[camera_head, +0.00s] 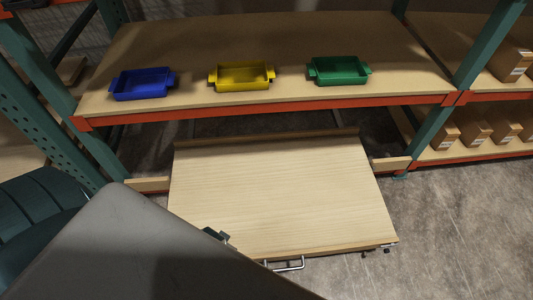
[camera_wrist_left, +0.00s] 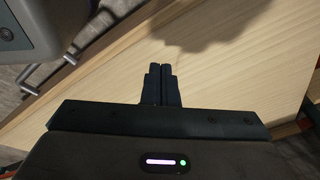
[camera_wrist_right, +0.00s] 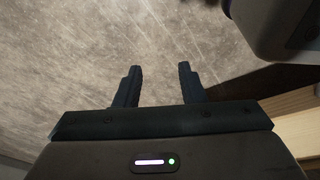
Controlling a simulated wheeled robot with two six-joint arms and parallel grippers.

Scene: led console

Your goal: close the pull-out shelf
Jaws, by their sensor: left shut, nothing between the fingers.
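The pull-out shelf (camera_head: 275,195) is a pale wooden board that stands out from the rack below the upper shelf. Its metal bar handle (camera_head: 290,265) is on the front edge. My left gripper (camera_wrist_left: 162,68) is shut and empty, with its fingers over the pale board (camera_wrist_left: 225,85). In the left wrist view the handle (camera_wrist_left: 40,76) is at the upper left, apart from the fingers. A grey link of my arm hides the board's front left corner in the head view. My right gripper (camera_wrist_right: 158,70) is open and empty over the concrete floor, with a wooden edge (camera_wrist_right: 298,125) at right.
Blue (camera_head: 143,84), yellow (camera_head: 241,76) and green (camera_head: 338,70) trays stand on the upper shelf (camera_head: 250,38). Green rack posts (camera_head: 432,135) flank the pull-out shelf. Cardboard boxes (camera_head: 475,128) sit on the right rack. The floor (camera_head: 450,225) at right is clear.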

